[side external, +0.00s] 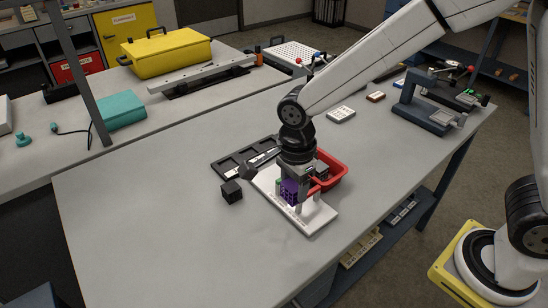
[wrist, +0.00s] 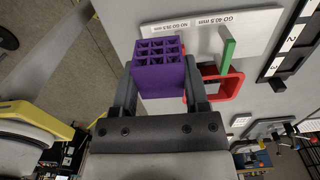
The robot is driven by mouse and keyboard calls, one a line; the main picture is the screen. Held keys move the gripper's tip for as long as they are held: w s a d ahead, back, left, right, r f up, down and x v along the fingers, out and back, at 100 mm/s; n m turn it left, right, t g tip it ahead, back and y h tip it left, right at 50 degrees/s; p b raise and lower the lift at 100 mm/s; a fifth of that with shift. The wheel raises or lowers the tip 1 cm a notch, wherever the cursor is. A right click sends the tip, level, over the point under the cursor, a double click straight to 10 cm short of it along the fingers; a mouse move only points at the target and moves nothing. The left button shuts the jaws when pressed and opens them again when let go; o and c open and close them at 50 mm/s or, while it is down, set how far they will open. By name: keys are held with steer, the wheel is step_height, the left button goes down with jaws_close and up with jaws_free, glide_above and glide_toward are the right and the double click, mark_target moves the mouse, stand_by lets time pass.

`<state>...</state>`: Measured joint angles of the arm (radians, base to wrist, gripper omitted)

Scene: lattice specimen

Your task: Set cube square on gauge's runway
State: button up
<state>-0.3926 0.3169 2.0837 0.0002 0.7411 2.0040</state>
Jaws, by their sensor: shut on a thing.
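The purple lattice cube (side external: 290,192) is between the fingers of my gripper (side external: 291,188), which is shut on it. In the wrist view, the cube (wrist: 158,70) shows its open grid face, between the two dark fingers of my gripper (wrist: 160,88). The gauge (side external: 317,217) is a white plate lying on the table, with short uprights beside the cube. In the wrist view, the gauge (wrist: 258,22) carries GO 40.5 mm and NO GO 39.5 mm labels and a green upright (wrist: 228,52). The cube is over the plate; whether it touches is unclear.
A red bin (side external: 336,172) is close behind the gauge. A dark compartment tray (side external: 228,166) lies behind left, and a black block (side external: 231,191) stands left of the gauge. A grey clamp-like fixture (side external: 425,113) is at the far right. The table's front left is clear.

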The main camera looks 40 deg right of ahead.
steer(key=w+d+f, duration=0.2)
steer(key=w+d, duration=0.1)
steer(key=w, duration=0.5)
glide_toward(273, 177)
steer(key=shift+s+a, duration=0.35)
steer(key=shift+s, duration=0.1)
steer(key=shift+w+d+f, duration=0.25)
steer(key=shift+w+d, duration=0.1)
steer(key=shift+w, duration=0.05)
steer(key=shift+f, duration=0.1)
steer(key=shift+f, duration=2.5)
steer(key=shift+f, duration=0.4)
steer(key=o, duration=1.3)
